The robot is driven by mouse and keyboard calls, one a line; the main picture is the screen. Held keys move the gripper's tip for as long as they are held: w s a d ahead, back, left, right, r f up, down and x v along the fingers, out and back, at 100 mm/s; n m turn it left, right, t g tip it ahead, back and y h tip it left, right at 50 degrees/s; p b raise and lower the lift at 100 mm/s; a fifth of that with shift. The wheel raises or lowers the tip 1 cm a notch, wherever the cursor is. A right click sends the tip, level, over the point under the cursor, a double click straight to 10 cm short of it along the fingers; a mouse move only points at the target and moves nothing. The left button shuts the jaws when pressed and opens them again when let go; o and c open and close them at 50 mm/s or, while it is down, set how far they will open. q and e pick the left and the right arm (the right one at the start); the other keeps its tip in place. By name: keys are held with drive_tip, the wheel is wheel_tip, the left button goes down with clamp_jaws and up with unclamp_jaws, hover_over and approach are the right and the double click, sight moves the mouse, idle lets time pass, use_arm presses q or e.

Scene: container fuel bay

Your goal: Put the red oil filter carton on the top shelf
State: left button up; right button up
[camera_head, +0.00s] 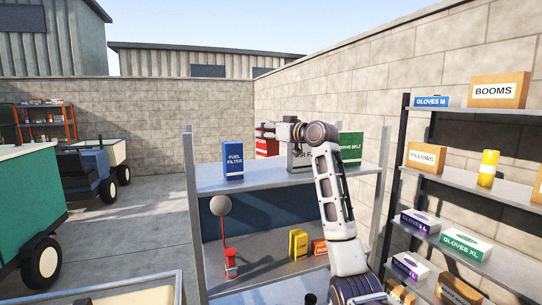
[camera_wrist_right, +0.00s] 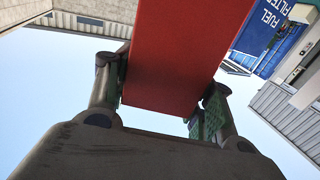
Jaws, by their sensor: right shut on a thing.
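The red oil filter carton (camera_head: 267,148) is at the far side of the top shelf (camera_head: 262,183) of the middle rack in the head view. My right gripper (camera_head: 267,131) is shut on its upper part. In the right wrist view the red carton (camera_wrist_right: 185,50) sits between both fingers of my right gripper (camera_wrist_right: 160,105). I cannot tell whether its base touches the shelf or hangs above or behind it. My left gripper is not in view.
A blue fuel filter carton (camera_head: 233,160) stands left on the top shelf. Bare shelf lies in front of the red carton. Another stocked rack (camera_head: 460,180) stands at right.

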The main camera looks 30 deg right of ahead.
sight(273, 153)
wheel_tip(273, 153, down, 3)
drive_tip(key=shift+r, duration=0.15)
drive_tip(key=shift+f, duration=0.6)
drive_tip(key=shift+f+p, duration=0.3)
drive_tip(key=shift+f, duration=1.8)
drive_tip(key=o, duration=1.2)
drive_tip(key=shift+f, duration=0.1)
drive_tip(key=shift+c, duration=0.2)
drive_tip(key=shift+s, duration=0.1)
